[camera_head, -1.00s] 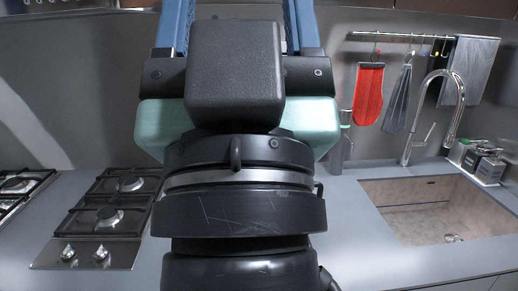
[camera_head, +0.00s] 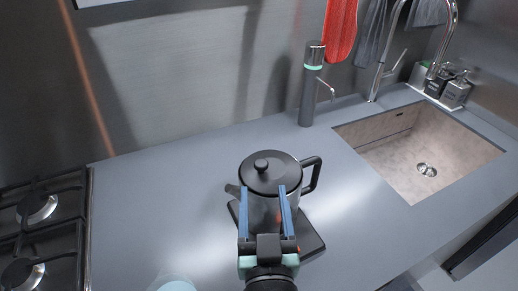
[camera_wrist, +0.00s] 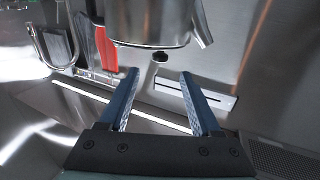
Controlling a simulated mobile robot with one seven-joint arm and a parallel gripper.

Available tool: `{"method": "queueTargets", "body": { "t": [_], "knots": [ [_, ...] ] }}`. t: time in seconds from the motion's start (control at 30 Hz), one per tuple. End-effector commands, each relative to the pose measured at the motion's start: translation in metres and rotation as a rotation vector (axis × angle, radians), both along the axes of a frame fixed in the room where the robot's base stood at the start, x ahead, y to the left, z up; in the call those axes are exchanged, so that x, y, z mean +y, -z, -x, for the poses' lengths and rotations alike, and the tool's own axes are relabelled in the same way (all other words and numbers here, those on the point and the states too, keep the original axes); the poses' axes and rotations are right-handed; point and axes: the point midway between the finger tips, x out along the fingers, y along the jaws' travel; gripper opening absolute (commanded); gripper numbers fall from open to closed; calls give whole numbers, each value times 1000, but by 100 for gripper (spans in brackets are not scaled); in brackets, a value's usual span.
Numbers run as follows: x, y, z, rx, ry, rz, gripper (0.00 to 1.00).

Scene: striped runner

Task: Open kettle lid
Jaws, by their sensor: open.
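The kettle (camera_head: 262,207) is metallic with a black lid (camera_head: 285,177), a round black knob (camera_head: 262,165), a spout on the left and a black handle (camera_head: 312,176) on the right. It stands on a dark base (camera_head: 314,243), and its lid sits shut. My gripper (camera_head: 263,190) is open and empty, its two blue fingers overlapping the kettle's near side in the head view. In the wrist view the kettle (camera_wrist: 150,20) appears inverted at the top. Its knob (camera_wrist: 160,57) shows just beyond and between the spread fingertips (camera_wrist: 160,74), apparently untouched.
A gas hob (camera_head: 40,225) is at the left and a sink (camera_head: 425,165) at the right. A dark cylindrical dispenser (camera_head: 309,90) stands behind the kettle. The grey counter (camera_head: 160,190) is clear left of the kettle. A red cloth (camera_head: 341,30) hangs at the back.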

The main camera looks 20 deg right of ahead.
Motion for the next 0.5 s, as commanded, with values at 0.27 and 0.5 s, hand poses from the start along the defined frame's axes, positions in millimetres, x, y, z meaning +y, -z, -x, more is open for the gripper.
{"method": "queueTargets", "body": {
  "t": [0.27, 0.5],
  "knots": [
    [-15, -4, -46, -3, -1, -1, 65],
    [-30, -4, -86, -4, -1, 0, 65]
  ]
}}
